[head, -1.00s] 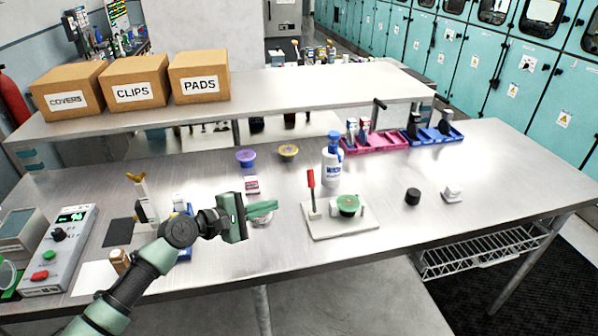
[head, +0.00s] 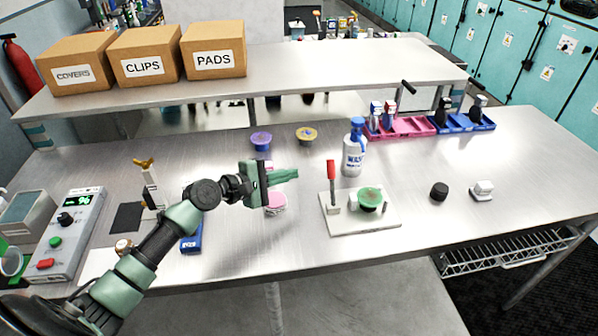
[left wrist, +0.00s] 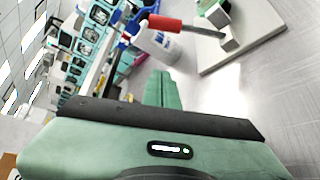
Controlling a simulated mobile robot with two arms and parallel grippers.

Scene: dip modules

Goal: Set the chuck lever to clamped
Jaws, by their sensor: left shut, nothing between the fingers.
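The chuck lever (head: 331,178) has a red grip and stands upright on a white base plate (head: 362,227) in the head view. Beside it on the plate is a round green-topped chuck part (head: 369,197). In the left wrist view the lever's red grip (left wrist: 164,23) is near the top, with part of the plate (left wrist: 240,48) to the right. My left gripper (head: 297,174) is shut and empty, to the left of the lever and apart from it. Its green fingers (left wrist: 158,88) also show in the left wrist view. My right gripper is not in view.
A white wash bottle (head: 353,155) stands behind the lever. A pink-topped round item (head: 274,203) lies below my left gripper. A black knob (head: 439,190) and a small white part (head: 482,190) lie to the right. Pink (head: 409,127) and blue trays stand behind.

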